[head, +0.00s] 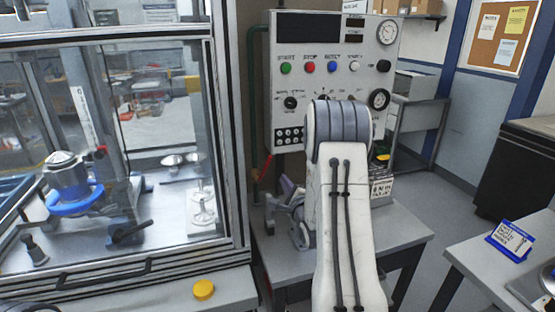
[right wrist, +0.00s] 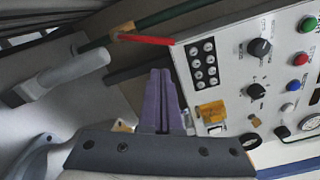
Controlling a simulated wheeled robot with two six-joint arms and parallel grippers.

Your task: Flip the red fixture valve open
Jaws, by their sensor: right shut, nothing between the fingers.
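The red valve handle (head: 266,165) is a thin lever beside the lower left edge of the control panel, at the green pipe (head: 257,105). In the right wrist view the red handle (right wrist: 145,39) reaches from the green pipe (right wrist: 98,42) toward the panel's corner. My right gripper (head: 288,187) is low in front of the panel, just right of the handle and partly hidden by my arm. Its purple fingers (right wrist: 161,98) are shut and empty, apart from the handle in the right wrist view. My left gripper is not in view.
The control panel (head: 335,22) with buttons and knobs stands behind my right arm. A glass-walled machine enclosure (head: 238,150) fills the left. A yellow button (head: 203,289) sits on the front bench. A side table (head: 470,262) with a blue-framed sign (head: 511,240) is at right.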

